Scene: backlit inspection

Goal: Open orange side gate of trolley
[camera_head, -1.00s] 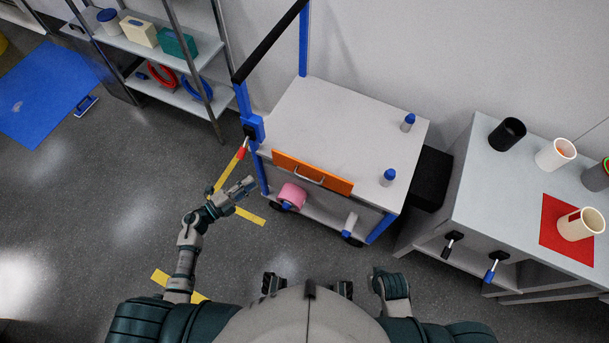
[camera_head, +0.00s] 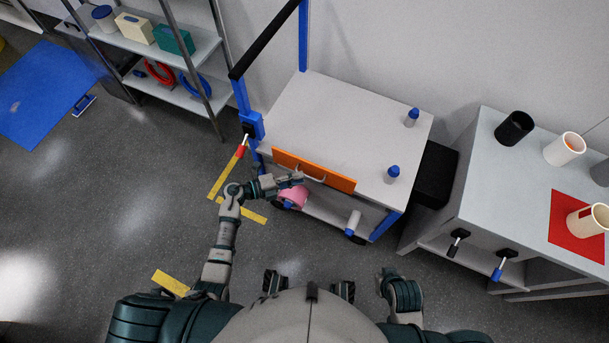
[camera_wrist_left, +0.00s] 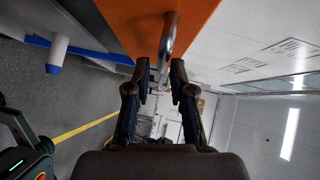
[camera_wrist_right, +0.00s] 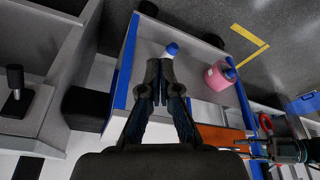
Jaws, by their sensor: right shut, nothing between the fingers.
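The trolley (camera_head: 345,112) stands ahead with a grey top and blue posts. Its orange side gate (camera_head: 338,182) is up along the near edge and carries a metal bar handle (camera_head: 318,179). My left gripper (camera_head: 298,178) is at the handle's left part. In the left wrist view, its fingers (camera_wrist_left: 163,72) are apart, with the handle (camera_wrist_left: 168,42) between their tips below the orange panel (camera_wrist_left: 140,22). I cannot tell whether they touch it. My right gripper (camera_wrist_right: 161,75) is shut and empty, away from the gate (camera_wrist_right: 220,137).
A pink roll (camera_head: 292,196) and a white cylinder (camera_head: 353,222) are on the trolley's lower shelf. Two blue-capped bottles (camera_head: 392,174) stand on top. A grey bench (camera_head: 480,180) with cups is at right, a shelf rack (camera_head: 180,85) at left. Floor on the left is mostly clear.

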